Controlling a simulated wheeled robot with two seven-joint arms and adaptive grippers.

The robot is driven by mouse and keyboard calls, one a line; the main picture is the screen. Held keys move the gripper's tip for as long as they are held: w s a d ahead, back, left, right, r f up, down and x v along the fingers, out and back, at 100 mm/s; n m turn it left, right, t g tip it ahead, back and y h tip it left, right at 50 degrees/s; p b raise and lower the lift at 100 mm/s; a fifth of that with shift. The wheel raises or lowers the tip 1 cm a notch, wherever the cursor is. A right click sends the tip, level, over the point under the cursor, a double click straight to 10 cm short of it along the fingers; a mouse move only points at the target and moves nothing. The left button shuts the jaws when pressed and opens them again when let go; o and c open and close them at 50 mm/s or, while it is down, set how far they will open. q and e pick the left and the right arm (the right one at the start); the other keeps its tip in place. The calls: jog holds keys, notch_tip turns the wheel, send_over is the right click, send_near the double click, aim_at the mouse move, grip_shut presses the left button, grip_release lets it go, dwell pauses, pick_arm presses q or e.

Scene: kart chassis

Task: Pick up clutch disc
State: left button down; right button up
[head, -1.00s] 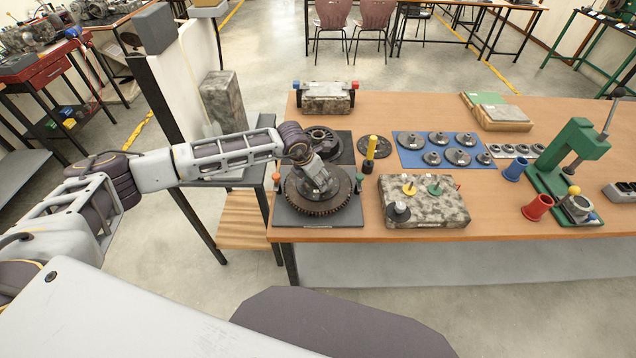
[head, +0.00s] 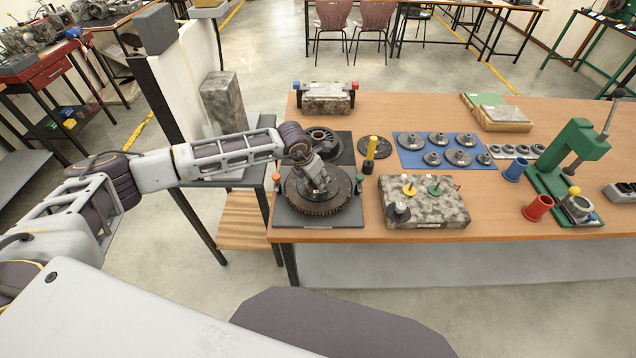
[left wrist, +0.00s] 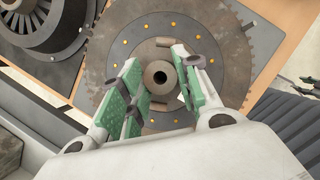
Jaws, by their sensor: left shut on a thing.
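The clutch disc is a grey round plate with a ring of gold rivets (left wrist: 118,60) and a raised hub with a round hole in the left wrist view. It lies over a larger toothed wheel (left wrist: 255,45), which also shows in the head view (head: 312,209) at the table's left front. My left gripper (left wrist: 158,73) points down at the disc's centre. Its green-padded fingers stand on either side of the hub and are shut on the disc. In the head view, the left gripper (head: 319,184) partly hides the disc. I cannot tell any gap below the disc.
A dark round part (head: 322,137) sits just behind on a dark mat. A yellow-and-black post (head: 370,152) and a stone block with coloured knobs (head: 445,208) stand to the right. A blue mat (head: 407,157) with several gears and a green press (head: 578,150) are farther right.

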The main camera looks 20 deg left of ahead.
pick_arm(q)
jog(key=shift+r, duration=0.7)
notch_tip(320, 180, up, 9)
jog(key=b, duration=0.1)
jog(key=shift+f+b, duration=0.2)
jog(key=shift+b, duration=0.15)
pick_arm(e)
jog(key=shift+w+d+f, duration=0.1)
jog(key=shift+d+f, duration=0.4)
jog(key=shift+f, duration=0.35)
jog(key=shift+a, duration=0.1)
